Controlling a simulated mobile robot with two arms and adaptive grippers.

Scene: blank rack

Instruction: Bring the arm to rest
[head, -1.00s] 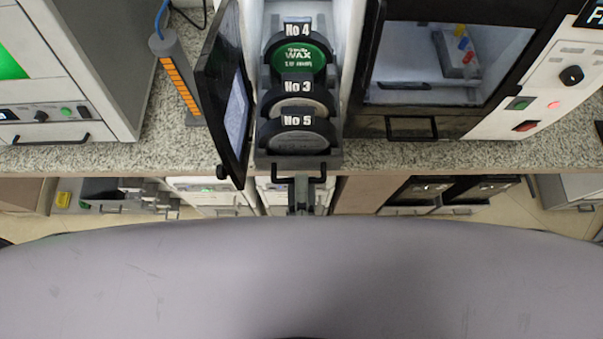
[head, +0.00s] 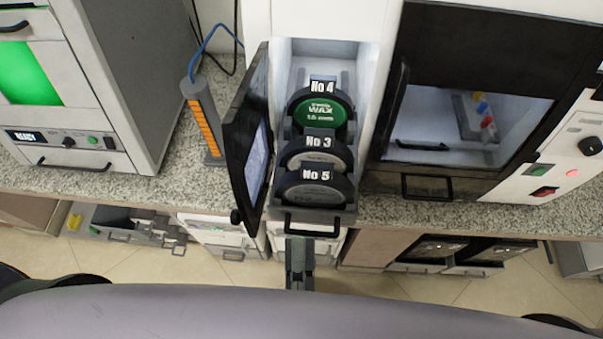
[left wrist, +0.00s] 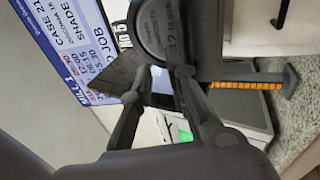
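My left gripper (head: 299,250) is in the head view just in front of the black drawer handle (head: 313,231), with no object in it. In the left wrist view, its fingers (left wrist: 158,78) stand apart with a gap between them. A pulled-out rack drawer (head: 298,218) holds upright discs: No 4 with green wax (head: 325,113), No 3 (head: 317,158) and No 5 (head: 316,190) nearest. A dark disc (left wrist: 165,35) shows just beyond the fingertips in the left wrist view; contact cannot be told. My right gripper is not in view.
A black screen door (head: 247,140) stands open left of the drawer. An orange-striped grey post (head: 203,120) is farther left on the granite counter (head: 172,150). A machine with an open chamber (head: 470,190) stands right. Drawers lie open below the counter.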

